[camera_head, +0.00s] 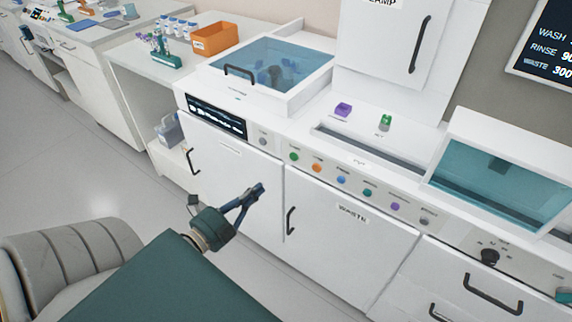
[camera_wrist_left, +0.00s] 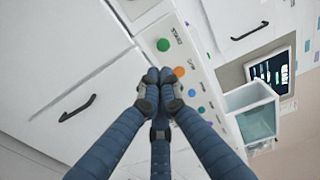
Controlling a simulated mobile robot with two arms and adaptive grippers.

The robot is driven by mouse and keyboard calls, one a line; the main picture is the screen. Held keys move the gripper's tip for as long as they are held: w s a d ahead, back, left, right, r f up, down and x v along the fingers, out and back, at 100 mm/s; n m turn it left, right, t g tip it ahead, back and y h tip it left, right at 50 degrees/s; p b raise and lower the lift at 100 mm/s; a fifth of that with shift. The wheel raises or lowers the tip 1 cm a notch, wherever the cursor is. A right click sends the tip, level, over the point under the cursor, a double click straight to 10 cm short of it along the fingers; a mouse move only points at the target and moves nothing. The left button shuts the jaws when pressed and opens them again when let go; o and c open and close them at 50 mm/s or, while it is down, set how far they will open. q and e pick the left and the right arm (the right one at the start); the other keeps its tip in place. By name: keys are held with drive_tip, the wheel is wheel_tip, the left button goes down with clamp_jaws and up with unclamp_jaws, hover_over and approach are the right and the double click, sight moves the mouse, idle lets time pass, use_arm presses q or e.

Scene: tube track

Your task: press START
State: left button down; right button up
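A round green button (camera_head: 294,156) is the leftmost in a row of coloured buttons on the white machine's front strip. In the left wrist view the green button (camera_wrist_left: 163,45) shows uncovered, with a small label beside it that seems to read START. My left gripper (camera_head: 258,188) is in front of the cabinet doors, below and left of the green button in the head view. In the left wrist view its dark blue fingers (camera_wrist_left: 160,76) meet at the tips with nothing seen between them. The tips appear apart from the button. My right gripper is not in view.
An orange button (camera_head: 317,167) and a blue button (camera_head: 341,179) sit close to the green one. A grey button (camera_head: 263,141) is to its left. Door handles (camera_head: 291,221) stick out below. A clear-lidded unit (camera_head: 272,65) stands above left. The floor at left is clear.

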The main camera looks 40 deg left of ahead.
sight(292, 159)
use_arm(q)
drive_tip(key=w+p, duration=0.2)
drive_tip(key=w, duration=1)
drive_tip(key=shift+w+d+f, duration=0.1)
drive_tip(key=shift+w, duration=0.05)
drive_tip(key=shift+w+f, duration=0.15)
drive_tip(key=shift+w, duration=0.55)
drive_tip(key=shift+w, duration=0.1)
